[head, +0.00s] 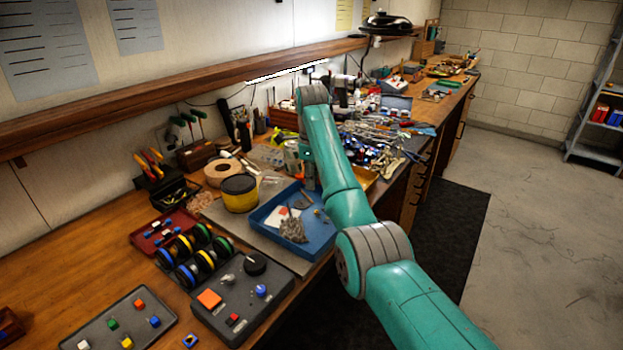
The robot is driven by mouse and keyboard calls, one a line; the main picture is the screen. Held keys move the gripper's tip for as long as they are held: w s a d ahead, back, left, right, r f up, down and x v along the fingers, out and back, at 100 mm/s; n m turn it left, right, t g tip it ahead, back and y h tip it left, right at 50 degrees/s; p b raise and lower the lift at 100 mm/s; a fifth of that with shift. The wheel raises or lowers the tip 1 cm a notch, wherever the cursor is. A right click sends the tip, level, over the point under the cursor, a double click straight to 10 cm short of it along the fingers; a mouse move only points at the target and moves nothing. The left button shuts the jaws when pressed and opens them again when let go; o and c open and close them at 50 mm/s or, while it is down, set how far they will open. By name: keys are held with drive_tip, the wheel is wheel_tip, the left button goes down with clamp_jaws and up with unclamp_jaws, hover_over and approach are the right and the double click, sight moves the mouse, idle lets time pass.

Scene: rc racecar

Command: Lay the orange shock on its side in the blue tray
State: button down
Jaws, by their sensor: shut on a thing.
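The blue tray (322,246) lies on the bench left of my arm, with its near right part in open view. A white and red piece, a grey heap and some small parts lie in it. My teal arm crosses the view from the lower right and reaches up over the bench, past the tray's right side. Its wrist end is at the upper middle, against cluttered tools. I cannot make out the gripper's fingers there. I cannot pick out the orange shock, in the tray or elsewhere.
A yellow tub (239,194) and a tape roll (222,171) stand left of the tray. A grey control box (238,302) and a tray of coloured blocks (120,322) lie nearer. Tools (385,138) crowd the far bench. The floor (535,230) at right is clear.

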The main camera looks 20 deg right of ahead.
sight(312, 211)
drive_tip(key=shift+s+f, duration=0.1)
drive_tip(key=shift+f, duration=4.2)
drive_tip(key=c, duration=1)
unclamp_jaws()
drive_tip(key=shift+r, duration=3.75)
